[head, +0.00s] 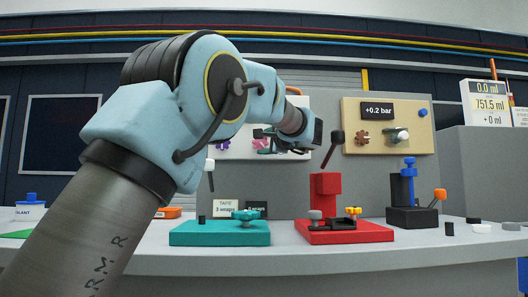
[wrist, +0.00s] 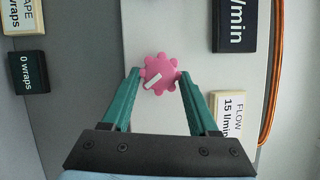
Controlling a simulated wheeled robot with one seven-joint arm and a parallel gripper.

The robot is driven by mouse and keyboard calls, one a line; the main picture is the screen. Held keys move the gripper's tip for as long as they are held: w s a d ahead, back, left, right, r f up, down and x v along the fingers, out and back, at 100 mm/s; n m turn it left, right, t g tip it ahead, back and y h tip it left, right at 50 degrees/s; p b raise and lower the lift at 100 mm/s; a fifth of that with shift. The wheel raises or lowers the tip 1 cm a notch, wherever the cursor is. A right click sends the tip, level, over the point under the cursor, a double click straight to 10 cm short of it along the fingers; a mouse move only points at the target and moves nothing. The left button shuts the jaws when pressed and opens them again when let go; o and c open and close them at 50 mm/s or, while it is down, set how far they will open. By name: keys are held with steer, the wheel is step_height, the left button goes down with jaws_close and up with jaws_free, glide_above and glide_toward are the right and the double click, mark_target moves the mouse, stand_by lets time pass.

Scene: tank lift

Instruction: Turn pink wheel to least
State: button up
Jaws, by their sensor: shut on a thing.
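The pink wheel (wrist: 161,68) is a small knob with a scalloped rim on a pale panel (wrist: 185,25). A white pointer mark on it slants toward the lower left in the wrist view. My gripper (wrist: 158,76) has its two green fingers on either side of the wheel, shut on its rim. In the head view the pink wheel (head: 264,146) is partly hidden behind my gripper and arm.
An orange tube (wrist: 273,80) runs along the panel edge. Below stand a teal fixture (head: 220,235), a red fixture (head: 343,235) and a black-and-blue one (head: 411,216).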

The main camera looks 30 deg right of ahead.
steer(key=m+b, duration=0.2)
steer(key=f+m+t+b, duration=0.1)
steer(key=m+b, duration=0.1)
steer(key=shift+m+t+h, duration=0.3)
steer(key=shift+m+h, duration=0.1)
steer(key=shift+a+m+t+h+b, duration=0.1)
steer(key=shift+m+t+h+b, duration=0.4)
steer(key=shift+m+b, duration=1.15)
steer(key=shift+m+h, duration=0.3)
steer(key=shift+m, duration=0.05)
steer(key=o, duration=1.4)
steer(key=shift+r, duration=0.1)
steer(key=shift+c, duration=0.2)
steer(key=v, duration=1)
steer(key=shift+s, duration=0.4)
steer(key=shift+a, duration=0.1)
